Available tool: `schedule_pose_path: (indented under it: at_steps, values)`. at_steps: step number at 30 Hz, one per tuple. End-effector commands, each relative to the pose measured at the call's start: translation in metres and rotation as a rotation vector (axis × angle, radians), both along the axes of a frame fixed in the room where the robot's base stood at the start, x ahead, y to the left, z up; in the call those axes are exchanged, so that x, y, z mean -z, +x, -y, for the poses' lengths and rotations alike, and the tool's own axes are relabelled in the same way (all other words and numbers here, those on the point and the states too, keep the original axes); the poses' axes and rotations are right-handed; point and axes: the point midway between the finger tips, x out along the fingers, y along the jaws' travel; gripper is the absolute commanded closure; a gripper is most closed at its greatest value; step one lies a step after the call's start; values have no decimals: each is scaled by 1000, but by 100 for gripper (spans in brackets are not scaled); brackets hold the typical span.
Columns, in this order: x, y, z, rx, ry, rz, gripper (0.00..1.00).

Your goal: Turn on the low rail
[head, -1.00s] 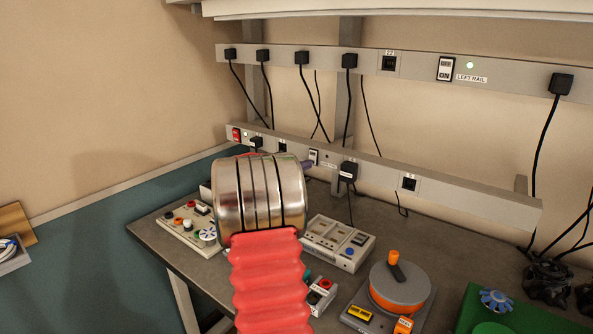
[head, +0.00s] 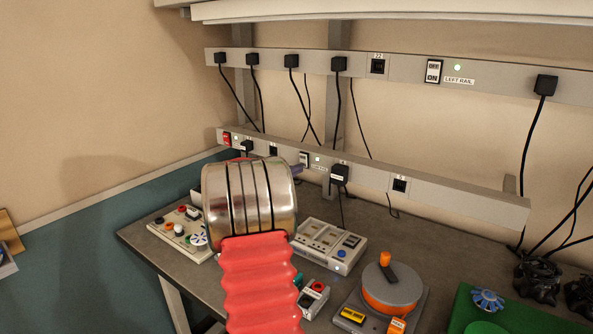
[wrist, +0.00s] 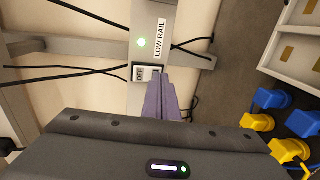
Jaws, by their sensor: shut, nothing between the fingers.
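The low rail (head: 440,199) is the lower grey bar on the wall. In the wrist view its LOW RAIL label (wrist: 160,38) shows beside a lit green light (wrist: 142,43). The light also shows green in the head view (head: 318,159). The black-and-white rocker switch (wrist: 146,73) shows its OFF end; its other end is hidden behind my fingers. My gripper (wrist: 160,82) is shut and empty, its purple fingertips at the switch. I cannot tell whether they touch it. In the head view the fingertips (head: 300,167) show just past my metal wrist.
The upper rail (head: 505,78) has its own LEFT RAIL switch (head: 433,71). A red switch (head: 227,138) sits at the low rail's left end. A black plug (head: 339,174) is close right of the low rail switch. Devices crowd the bench below.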

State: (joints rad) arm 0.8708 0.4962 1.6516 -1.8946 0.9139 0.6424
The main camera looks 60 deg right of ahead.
Motion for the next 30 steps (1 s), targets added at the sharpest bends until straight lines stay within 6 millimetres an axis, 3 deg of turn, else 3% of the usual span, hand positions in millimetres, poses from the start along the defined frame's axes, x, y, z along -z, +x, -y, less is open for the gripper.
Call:
schedule_pose_path:
  at_steps: [21, 30]
  values:
    - [15, 18, -114, -4, 0, 0, 100]
    - [17, 20, -129, -2, 0, 0, 100]
